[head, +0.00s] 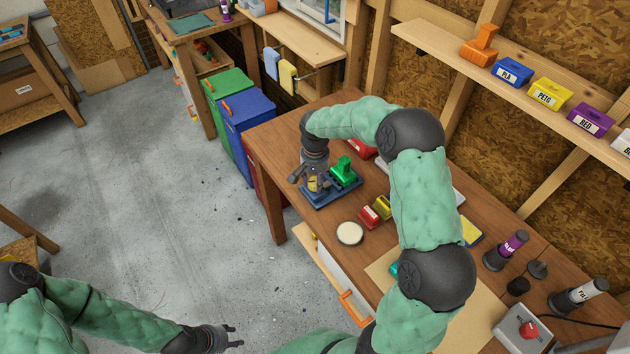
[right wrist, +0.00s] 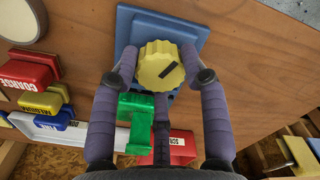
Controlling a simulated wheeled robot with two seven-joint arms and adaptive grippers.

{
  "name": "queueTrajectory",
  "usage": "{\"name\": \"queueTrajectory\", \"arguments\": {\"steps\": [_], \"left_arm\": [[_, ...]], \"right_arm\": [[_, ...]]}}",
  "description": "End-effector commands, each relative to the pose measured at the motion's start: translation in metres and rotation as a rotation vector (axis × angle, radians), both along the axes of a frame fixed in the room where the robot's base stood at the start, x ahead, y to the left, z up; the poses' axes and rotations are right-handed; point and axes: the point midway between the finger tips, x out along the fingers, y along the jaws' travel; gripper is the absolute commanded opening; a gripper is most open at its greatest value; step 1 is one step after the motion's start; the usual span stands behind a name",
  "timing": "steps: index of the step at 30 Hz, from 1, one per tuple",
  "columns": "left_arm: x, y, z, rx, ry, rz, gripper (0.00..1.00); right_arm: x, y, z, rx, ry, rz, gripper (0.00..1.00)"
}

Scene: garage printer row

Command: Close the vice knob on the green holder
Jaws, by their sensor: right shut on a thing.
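The green holder (head: 343,172) stands on a blue base (head: 347,187) on the workbench. In the right wrist view the green holder (right wrist: 135,122) is below the knob, partly hidden by a finger, with the blue base (right wrist: 165,27) behind. The yellow ribbed vice knob (right wrist: 150,58) has a dark slanted mark on its face. My right gripper (right wrist: 158,68) is shut on the knob, one finger on each side. In the head view my right gripper (head: 312,178) points down at the knob beside the holder. My left gripper (head: 232,336) is open and empty over the floor.
A white-topped round thing (head: 350,233) and red (head: 368,217) and yellow blocks lie near the base. The red COARSE block (right wrist: 27,74) is left in the wrist view. A shelf with labelled boxes (head: 550,93) runs behind. Bins (head: 248,118) stand beyond the bench's left end.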

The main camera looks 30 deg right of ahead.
Motion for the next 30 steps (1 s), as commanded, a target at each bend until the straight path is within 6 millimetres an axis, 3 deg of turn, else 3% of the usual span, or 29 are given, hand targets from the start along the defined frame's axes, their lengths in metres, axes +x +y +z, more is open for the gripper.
{"name": "queueTrajectory", "arguments": {"steps": [1,21,22,24,30], "left_arm": [[0.0001,0.0000,-0.0010,0.000,0.000,0.000,0.40],[0.0000,0.0000,-0.0017,0.000,0.000,0.000,0.40],[0.0000,0.0000,-0.0017,0.000,0.000,0.000,0.40],[0.0000,0.0000,-0.0017,0.000,0.000,0.000,0.40],[0.0000,0.0001,-0.0016,0.000,0.000,0.000,0.40]], "right_arm": [[-0.0066,0.0032,-0.0059,0.005,0.023,-0.010,0.13],[-0.0072,0.0053,-0.0067,0.008,0.026,-0.037,0.13],[-0.0072,0.0053,-0.0067,0.008,0.026,-0.037,0.51],[-0.0068,0.0051,-0.0064,0.007,0.025,-0.037,0.69],[-0.0039,0.0034,-0.0037,0.004,0.015,-0.038,0.69]]}}
